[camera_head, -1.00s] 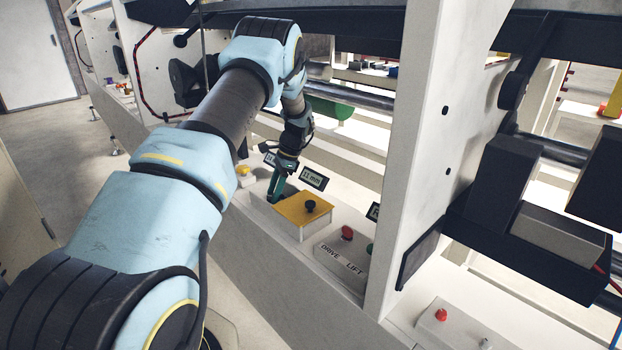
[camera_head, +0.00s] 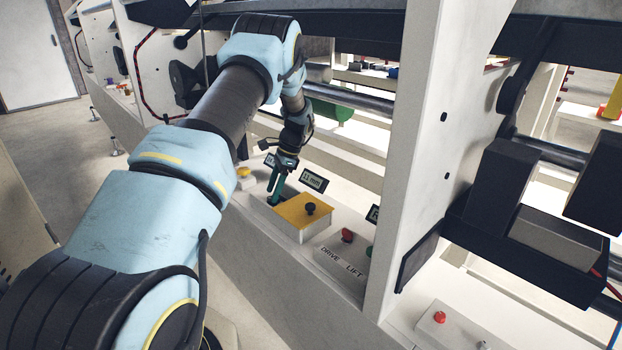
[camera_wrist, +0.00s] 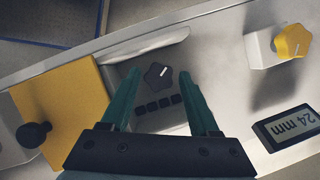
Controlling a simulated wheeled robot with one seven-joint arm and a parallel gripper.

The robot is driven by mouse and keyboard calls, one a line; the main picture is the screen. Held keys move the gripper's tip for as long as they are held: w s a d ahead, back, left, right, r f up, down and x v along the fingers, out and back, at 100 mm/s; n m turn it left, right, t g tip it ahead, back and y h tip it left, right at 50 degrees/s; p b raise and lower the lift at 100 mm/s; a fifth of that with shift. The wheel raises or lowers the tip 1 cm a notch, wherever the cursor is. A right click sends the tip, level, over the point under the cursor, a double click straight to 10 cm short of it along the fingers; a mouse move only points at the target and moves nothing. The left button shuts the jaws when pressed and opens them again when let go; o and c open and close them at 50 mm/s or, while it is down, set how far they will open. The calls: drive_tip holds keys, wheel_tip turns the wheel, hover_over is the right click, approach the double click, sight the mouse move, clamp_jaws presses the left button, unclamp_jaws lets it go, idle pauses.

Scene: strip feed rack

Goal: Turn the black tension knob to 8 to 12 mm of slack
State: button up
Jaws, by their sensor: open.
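The black tension knob (camera_wrist: 158,76), with a white pointer mark, sits in a recess in the wrist view. My gripper (camera_wrist: 160,75) is open, with one green finger on each side of the knob and a visible gap to both. In the head view my gripper (camera_head: 273,193) is over the recess beside the yellow lid, and the knob is hidden there. The small display (camera_head: 312,181) next to it reads 11 mm.
The yellow lid (camera_wrist: 65,105) with its own black knob (camera_wrist: 33,135) lies beside the recess. A yellow knob (camera_wrist: 292,42) and a display (camera_wrist: 288,127) reading 24 mm are on the other side. A red button (camera_head: 347,235) is on the DRIVE/LIFT panel.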

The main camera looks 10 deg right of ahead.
drive_tip(key=shift+r+p, duration=1.2)
drive_tip(key=shift+r, duration=1.05)
drive_tip(key=p+v, duration=0.3)
drive_tip(key=v, duration=0.3)
drive_tip(key=s+a+r+n+h, duration=0.3)
drive_tip(key=s+a+r+n, duration=0.4)
drive_tip(key=s+a+r, duration=0.3)
drive_tip(key=s+a+r+n, duration=0.1)
drive_tip(key=s+a+n, duration=0.1)
drive_tip(key=s, duration=0.4)
drive_tip(key=s+a+r+n+t+h, duration=0.1)
drive_tip(key=s+a+n, duration=0.2)
drive_tip(key=s, duration=0.3)
drive_tip(key=s+a+n+t, duration=0.1)
drive_tip(key=s+a+n, duration=0.2)
drive_tip(key=s, duration=0.4)
drive_tip(key=shift+a+r+n+h, duration=0.15)
drive_tip(key=shift+r+n+h, duration=0.15)
drive_tip(key=shift+r+h, duration=0.1)
